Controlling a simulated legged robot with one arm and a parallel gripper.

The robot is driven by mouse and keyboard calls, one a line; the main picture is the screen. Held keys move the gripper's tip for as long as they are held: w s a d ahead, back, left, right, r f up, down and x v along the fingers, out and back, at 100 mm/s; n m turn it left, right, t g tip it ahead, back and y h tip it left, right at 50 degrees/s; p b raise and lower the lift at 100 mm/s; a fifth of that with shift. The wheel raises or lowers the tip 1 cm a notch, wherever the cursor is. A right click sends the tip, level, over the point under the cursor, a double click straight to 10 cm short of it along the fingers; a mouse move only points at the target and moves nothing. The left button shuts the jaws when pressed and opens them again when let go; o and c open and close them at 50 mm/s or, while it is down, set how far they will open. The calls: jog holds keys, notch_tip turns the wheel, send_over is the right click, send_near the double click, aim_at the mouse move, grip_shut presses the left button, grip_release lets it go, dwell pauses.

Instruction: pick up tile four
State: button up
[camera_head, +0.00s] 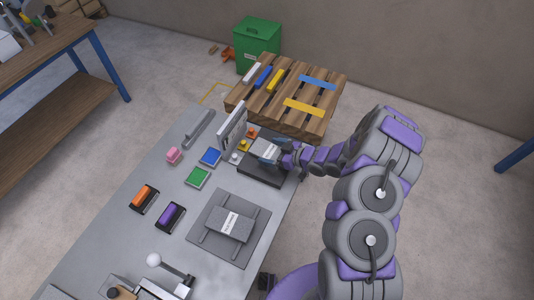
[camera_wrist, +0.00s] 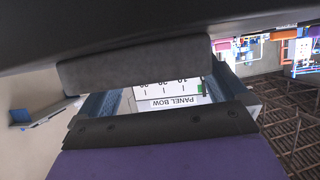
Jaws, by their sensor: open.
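My gripper (camera_head: 278,154) is over the far right part of the grey bench, beside a grey block with a white label (camera_head: 266,150) above a dark base (camera_head: 258,172). In the wrist view its open jaws (camera_wrist: 160,98) frame a white panel with a scale and the words "PANEL BOW" (camera_wrist: 172,92). I cannot tell whether the jaws touch anything. A blue tile (camera_head: 210,157) and a green tile (camera_head: 197,177) lie on the bench to the left. No number four is readable, so I cannot tell which piece is tile four.
Orange (camera_head: 144,196) and purple (camera_head: 170,215) pieces sit in dark holders. A labelled grey block (camera_head: 231,220) stands on a grey mat. An upright panel (camera_head: 232,125) stands near the gripper. A wooden pallet (camera_head: 320,108) with coloured strips and a green bin (camera_head: 257,40) are beyond.

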jog(key=shift+w+f+b, duration=0.3)
jog(key=shift+w+f, duration=0.15)
jog(key=shift+w, duration=0.2)
jog(key=shift+a+f, duration=0.1)
jog(key=shift+a, duration=0.7)
jog(key=shift+c, duration=0.4)
jog(key=c, duration=0.3)
jog(key=shift+d, duration=0.35)
jog(key=c, duration=0.5)
jog(key=shift+c, duration=1.5)
jog(key=shift+a, duration=0.1)
